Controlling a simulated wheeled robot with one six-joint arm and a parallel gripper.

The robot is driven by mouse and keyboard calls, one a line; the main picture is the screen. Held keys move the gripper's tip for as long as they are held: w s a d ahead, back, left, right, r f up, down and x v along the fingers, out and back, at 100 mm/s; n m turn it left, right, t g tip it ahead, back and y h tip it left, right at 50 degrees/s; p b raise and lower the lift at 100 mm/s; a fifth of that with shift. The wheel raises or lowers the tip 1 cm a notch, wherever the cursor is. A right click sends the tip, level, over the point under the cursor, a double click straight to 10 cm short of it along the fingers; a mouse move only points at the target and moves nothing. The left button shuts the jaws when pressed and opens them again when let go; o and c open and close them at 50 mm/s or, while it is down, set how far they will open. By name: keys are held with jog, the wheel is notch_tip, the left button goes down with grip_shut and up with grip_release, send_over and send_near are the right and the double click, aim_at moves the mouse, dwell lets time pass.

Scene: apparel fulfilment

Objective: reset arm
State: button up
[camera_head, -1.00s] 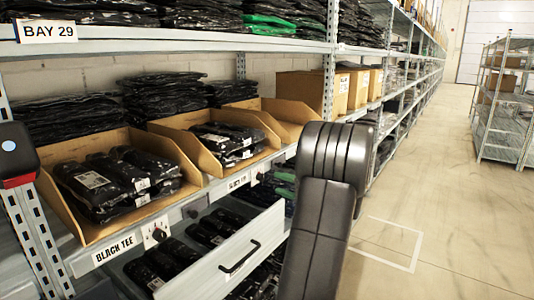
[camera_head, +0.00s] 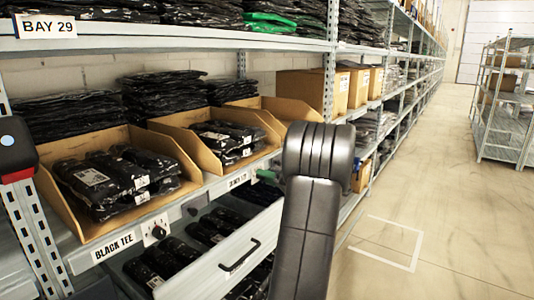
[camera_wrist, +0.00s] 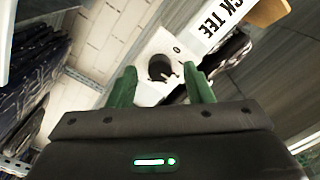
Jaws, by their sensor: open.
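My gripper shows in the wrist view (camera_wrist: 161,88), with its two green fingers apart and nothing held between them. Beyond the fingers is a white plate with a black knob (camera_wrist: 160,68), next to a shelf label ending in "CK TEE" (camera_wrist: 213,24). I cannot tell whether the fingers touch the plate. In the head view my dark arm stands in front of the shelf at centre right, and it hides most of my gripper. A pale drawer with a black handle (camera_head: 240,256) is pulled out below the shelf, left of my arm, with black packed garments inside.
Cardboard bins (camera_head: 187,150) with black bagged garments line the shelf above the drawer. A "BLACK TEE" label (camera_head: 114,246) sits on the shelf edge. Brown boxes (camera_head: 298,92) stand farther along. The aisle floor (camera_head: 450,200) on the right is clear, with another rack (camera_head: 503,110) beyond.

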jog(key=n+p, duration=0.2)
jog(key=n, duration=0.1)
jog(key=n+p, duration=0.2)
jog(key=n, duration=0.1)
jog(key=d+n+p, duration=0.1)
jog(key=n, duration=0.2)
jog(key=shift+s+p, duration=0.35)
jog(key=shift+p, duration=0.05)
dwell(0.5)
